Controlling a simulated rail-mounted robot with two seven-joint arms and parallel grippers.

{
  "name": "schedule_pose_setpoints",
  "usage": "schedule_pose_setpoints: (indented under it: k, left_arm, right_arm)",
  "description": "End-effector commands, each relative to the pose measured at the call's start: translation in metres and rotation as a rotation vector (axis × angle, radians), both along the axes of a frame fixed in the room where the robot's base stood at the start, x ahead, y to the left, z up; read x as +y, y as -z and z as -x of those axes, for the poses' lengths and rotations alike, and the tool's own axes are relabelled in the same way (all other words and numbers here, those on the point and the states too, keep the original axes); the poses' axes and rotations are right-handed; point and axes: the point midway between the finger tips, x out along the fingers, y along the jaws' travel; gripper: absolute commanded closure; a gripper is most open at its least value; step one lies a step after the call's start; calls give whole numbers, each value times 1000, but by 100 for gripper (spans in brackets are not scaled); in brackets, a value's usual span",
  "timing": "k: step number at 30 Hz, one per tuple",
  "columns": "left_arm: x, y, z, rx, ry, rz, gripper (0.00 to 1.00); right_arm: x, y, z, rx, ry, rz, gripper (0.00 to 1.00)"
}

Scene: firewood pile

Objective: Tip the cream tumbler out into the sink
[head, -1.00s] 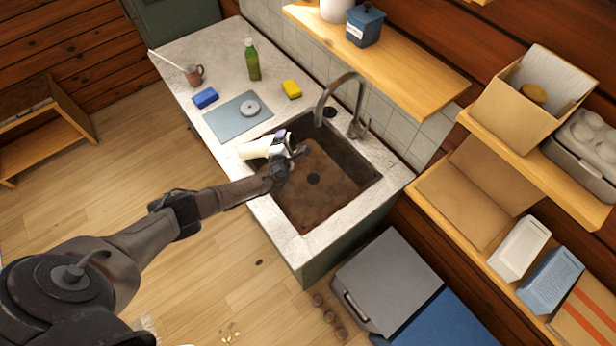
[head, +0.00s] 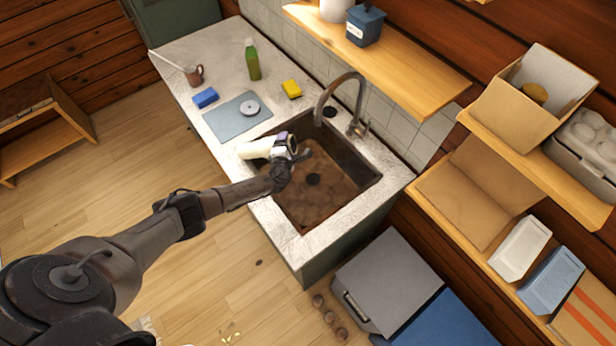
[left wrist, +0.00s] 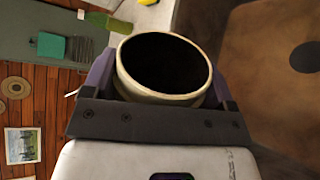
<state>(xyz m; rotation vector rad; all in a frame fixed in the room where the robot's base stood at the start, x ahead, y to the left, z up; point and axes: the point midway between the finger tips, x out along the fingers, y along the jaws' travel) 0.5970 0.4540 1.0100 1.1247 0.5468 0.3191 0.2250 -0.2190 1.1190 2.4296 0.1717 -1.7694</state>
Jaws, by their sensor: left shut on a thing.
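The cream tumbler (head: 255,149) is held on its side, or nearly so, at the left rim of the sink (head: 318,196). My left gripper (head: 279,146) is shut on it, above the sink's left end. In the left wrist view the tumbler's round mouth (left wrist: 165,66) faces the camera between the purple fingers of my gripper (left wrist: 160,90). Its inside is dark, and I cannot tell whether anything is in it. No stream or falling contents show. The sink has a brown, stained floor and a dark drain (head: 313,179). My right gripper is out of view.
A curved faucet (head: 344,88) stands behind the sink. Left of the sink are a grey mat (head: 232,123) with a round disc, a yellow sponge (head: 291,89), a blue sponge (head: 205,97), a green bottle (head: 252,62) and a brown mug (head: 194,75). A wooden shelf (head: 400,70) overhangs the back.

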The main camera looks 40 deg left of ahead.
Motion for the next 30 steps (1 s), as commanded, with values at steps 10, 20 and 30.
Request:
schedule_pose_setpoints:
  k: [10, 20, 30]
  left_arm:
    - [-2, 11, -2, 39, 1, -58, 74]
    - [-2, 12, -2, 44, 1, -66, 74]
    - [-2, 13, -2, 45, 0, -67, 74]
  right_arm:
    - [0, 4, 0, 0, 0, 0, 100]
    - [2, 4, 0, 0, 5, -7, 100]
    - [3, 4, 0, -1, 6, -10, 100]
